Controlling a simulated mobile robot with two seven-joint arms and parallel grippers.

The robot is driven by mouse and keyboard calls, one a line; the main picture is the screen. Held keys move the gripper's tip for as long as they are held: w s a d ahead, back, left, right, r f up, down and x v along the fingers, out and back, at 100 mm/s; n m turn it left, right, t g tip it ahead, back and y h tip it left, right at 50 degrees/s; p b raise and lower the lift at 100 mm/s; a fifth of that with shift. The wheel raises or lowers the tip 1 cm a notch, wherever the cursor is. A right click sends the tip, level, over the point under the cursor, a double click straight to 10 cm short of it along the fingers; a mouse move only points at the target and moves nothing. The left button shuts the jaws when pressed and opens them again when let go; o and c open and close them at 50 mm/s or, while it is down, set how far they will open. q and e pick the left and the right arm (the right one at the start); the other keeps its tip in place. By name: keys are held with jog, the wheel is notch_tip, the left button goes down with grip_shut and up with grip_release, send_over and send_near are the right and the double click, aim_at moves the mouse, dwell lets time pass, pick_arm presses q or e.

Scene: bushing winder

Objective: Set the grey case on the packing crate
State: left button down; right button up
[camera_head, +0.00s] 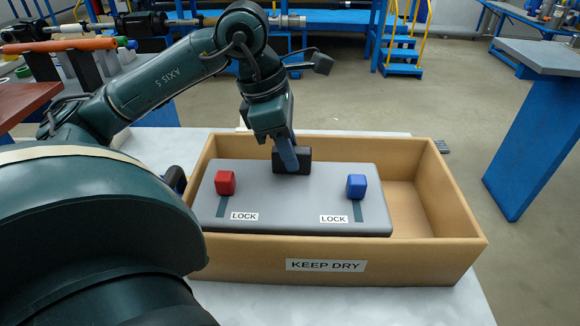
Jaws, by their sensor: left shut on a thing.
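The grey case (285,195) is a flat box with a red knob (225,183), a blue knob (356,187), two LOCK labels and a black handle (305,163) at its far edge. My left gripper (288,162) comes down from above and is shut on the handle. The packing crate (400,262) is tan, open-topped and marked KEEP DRY. The case lies flat over the left and middle of the crate, near its front rim. I cannot tell whether it rests on the crate or hangs just above it. My right gripper is not in view.
The crate stands on a white tabletop (160,150). The crate's right end is empty. A blue stand with a grey top (540,55) is at the right. Blue steps (400,55) with yellow rails are behind, and an orange bar (60,45) is at the left.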

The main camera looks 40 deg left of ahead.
pick_arm(q)
notch_tip(320, 180, down, 4)
jog(key=shift+b, duration=0.65)
jog(key=shift+f, duration=0.15)
jog(key=shift+f, duration=0.1)
jog(key=c, duration=1.2)
grip_release()
